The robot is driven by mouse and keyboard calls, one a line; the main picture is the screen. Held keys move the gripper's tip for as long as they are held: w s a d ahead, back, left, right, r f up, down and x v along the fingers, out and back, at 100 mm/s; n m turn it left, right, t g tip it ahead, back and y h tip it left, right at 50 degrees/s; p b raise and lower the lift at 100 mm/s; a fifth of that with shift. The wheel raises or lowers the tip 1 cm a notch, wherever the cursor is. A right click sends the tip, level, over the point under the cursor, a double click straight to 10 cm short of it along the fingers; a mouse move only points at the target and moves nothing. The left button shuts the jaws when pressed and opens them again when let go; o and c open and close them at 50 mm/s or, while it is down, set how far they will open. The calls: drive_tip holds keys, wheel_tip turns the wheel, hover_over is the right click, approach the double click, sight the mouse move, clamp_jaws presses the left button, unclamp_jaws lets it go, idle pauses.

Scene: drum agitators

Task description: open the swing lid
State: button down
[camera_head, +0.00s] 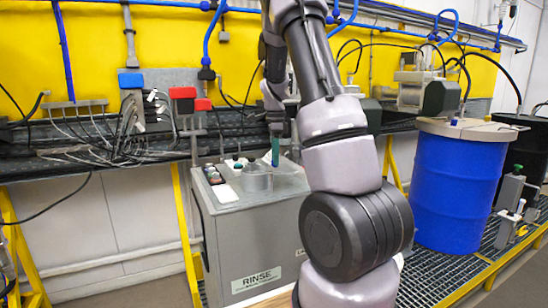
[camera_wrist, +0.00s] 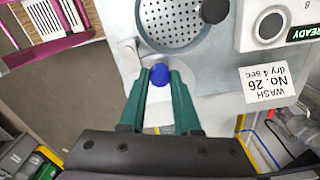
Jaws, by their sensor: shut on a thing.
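My gripper (camera_wrist: 160,82) has its green fingers shut on a round blue knob (camera_wrist: 160,74). The knob appears to belong to a pale lid piece (camera_wrist: 153,112), seen partly between and beside the fingers; its full outline is hidden. A round perforated metal opening (camera_wrist: 172,22) lies just beyond the knob in the wrist view, largely uncovered. In the head view, my gripper (camera_head: 275,152) points down over the top of the grey RINSE cabinet (camera_head: 245,235), right of a short metal cylinder (camera_head: 257,180).
A black knob (camera_wrist: 214,10) and a READY panel (camera_wrist: 268,26) lie right of the opening, with a WASH label (camera_wrist: 267,87) below. Behind the cabinet is a cable-strewn black bench (camera_head: 70,160). A blue drum (camera_head: 455,190) stands at the right.

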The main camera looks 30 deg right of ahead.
idle(0.4)
drive_tip(key=c, duration=0.6)
unclamp_jaws()
drive_tip(key=shift+r, duration=0.1)
wheel_tip(320, 180, up, 11)
drive_tip(key=shift+f, duration=0.15)
